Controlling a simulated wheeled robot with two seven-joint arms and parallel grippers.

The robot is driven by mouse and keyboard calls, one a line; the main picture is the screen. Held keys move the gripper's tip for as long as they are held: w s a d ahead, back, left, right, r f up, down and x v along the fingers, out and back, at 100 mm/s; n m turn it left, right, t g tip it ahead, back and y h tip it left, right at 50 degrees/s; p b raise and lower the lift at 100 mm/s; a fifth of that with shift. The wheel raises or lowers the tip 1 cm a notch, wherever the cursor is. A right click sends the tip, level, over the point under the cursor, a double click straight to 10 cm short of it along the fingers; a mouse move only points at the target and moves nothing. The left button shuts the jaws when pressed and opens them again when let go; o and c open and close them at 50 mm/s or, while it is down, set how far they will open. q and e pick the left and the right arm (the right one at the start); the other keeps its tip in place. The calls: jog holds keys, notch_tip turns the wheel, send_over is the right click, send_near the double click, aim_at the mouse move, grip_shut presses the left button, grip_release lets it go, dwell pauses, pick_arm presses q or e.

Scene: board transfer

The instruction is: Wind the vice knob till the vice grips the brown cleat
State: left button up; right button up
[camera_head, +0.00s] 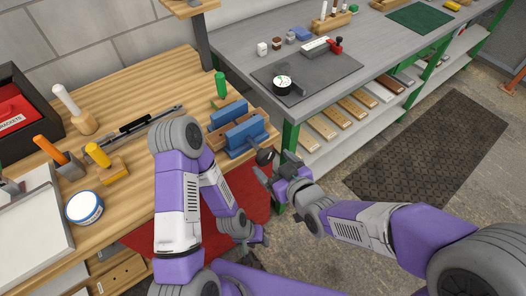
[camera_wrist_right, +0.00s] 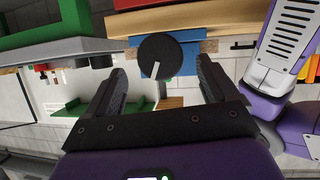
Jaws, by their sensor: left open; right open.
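The blue vice (camera_head: 243,136) is at the right front corner of the wooden bench. A brown cleat (camera_head: 256,115) shows between its two blue jaws, mostly hidden; I cannot tell if both jaws touch it. The black round vice knob (camera_head: 264,156) faces outward from the bench edge. In the right wrist view the knob (camera_wrist_right: 158,56) has a white pointer line and lies ahead, between the spread fingertips. My right gripper (camera_head: 272,172) is open, close before the knob, its fingers either side. My left gripper (camera_head: 254,242) is open and empty, low in front of the bench.
A green-handled tool (camera_head: 220,85) stands behind the vice. A grey workbench (camera_head: 340,90) stands behind to the right. The floor around the black mat (camera_head: 430,150) is clear.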

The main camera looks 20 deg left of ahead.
aim_at(268, 159)
jog(key=shift+p+x, duration=0.75)
jog(key=shift+p, duration=0.5)
jog(key=b+x, duration=0.1)
jog(key=x, duration=0.3)
jog(key=shift+s+f, duration=0.1)
jog(key=shift+f, duration=0.05)
jog(key=shift+w+a+f, duration=0.15)
jog(key=shift+w+a, duration=0.25)
jog(key=shift+a, duration=0.05)
jog(key=c, duration=1)
jog(key=shift+b, duration=0.3)
